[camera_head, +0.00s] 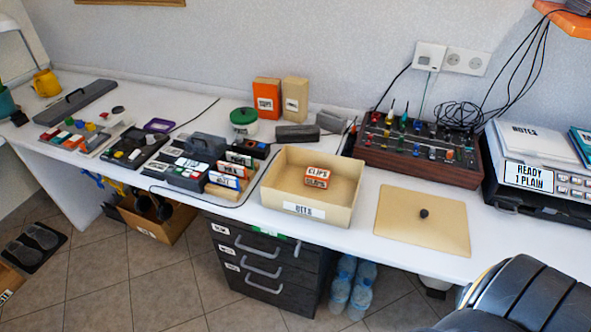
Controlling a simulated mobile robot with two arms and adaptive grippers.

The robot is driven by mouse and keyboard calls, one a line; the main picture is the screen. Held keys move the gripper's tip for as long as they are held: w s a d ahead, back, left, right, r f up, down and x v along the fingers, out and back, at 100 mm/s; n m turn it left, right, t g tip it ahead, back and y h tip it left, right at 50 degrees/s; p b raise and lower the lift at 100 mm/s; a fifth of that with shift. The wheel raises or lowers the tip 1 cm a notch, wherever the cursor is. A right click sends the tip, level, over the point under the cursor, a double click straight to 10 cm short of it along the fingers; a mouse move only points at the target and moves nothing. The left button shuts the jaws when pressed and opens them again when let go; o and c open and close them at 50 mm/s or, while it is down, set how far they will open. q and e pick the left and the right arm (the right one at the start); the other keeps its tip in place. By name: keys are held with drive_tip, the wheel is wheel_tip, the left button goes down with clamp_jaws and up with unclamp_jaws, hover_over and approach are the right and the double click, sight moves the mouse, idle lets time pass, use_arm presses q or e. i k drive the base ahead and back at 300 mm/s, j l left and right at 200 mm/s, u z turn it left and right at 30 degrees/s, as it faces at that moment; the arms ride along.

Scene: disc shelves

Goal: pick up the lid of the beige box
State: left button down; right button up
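The beige box (338,213) stands open on the white table, with a small orange and white packet labelled CLIPS (317,176) inside. Its front carries a white label. The flat beige lid (396,226) lies on the table to the right of the box, apart from it. A small dark knob (424,213) stands up near the lid's middle. Neither gripper shows in this view; no fingers can be seen.
A reddish-brown rack of tools (430,171) stands behind the lid. A dark device labelled READY (528,177) is to its right. Small trays and blocks crowd the table left of the box. A dark segmented shape fills the lower right corner.

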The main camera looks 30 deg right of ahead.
sight(435, 223)
drive_tip(key=z, duration=2.05)
